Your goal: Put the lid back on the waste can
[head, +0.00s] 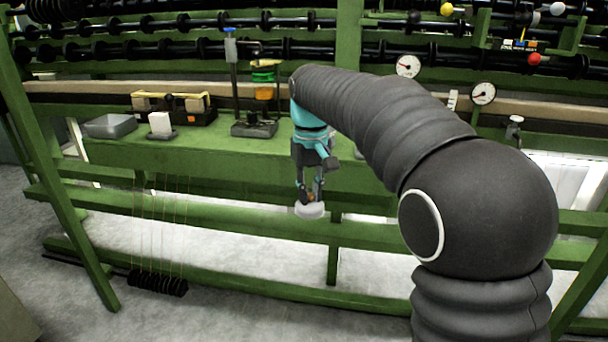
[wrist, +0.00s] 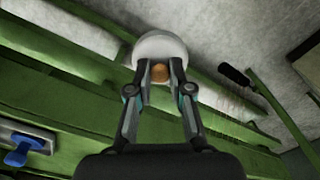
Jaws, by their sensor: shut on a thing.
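The lid (head: 309,211) is a pale, round, shallow dome with a small brown knob. My gripper (head: 311,192) is shut on the knob and holds the lid in the air, in front of the green frame and below its shelf. In the wrist view, the lid (wrist: 160,46) sits beyond the fingertips, with the brown knob (wrist: 160,72) between the two fingers of my gripper (wrist: 159,66). The lid's underside is hidden. I cannot make out the waste can in either view.
The green shelf (head: 200,155) carries a grey tray (head: 110,126), a white block (head: 160,123) and a stand with a dark base (head: 254,129). Green rails (head: 240,214) run behind the lid. Dark weights (head: 157,282) hang on cords at lower left. Grey floor (head: 60,215) is open at left.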

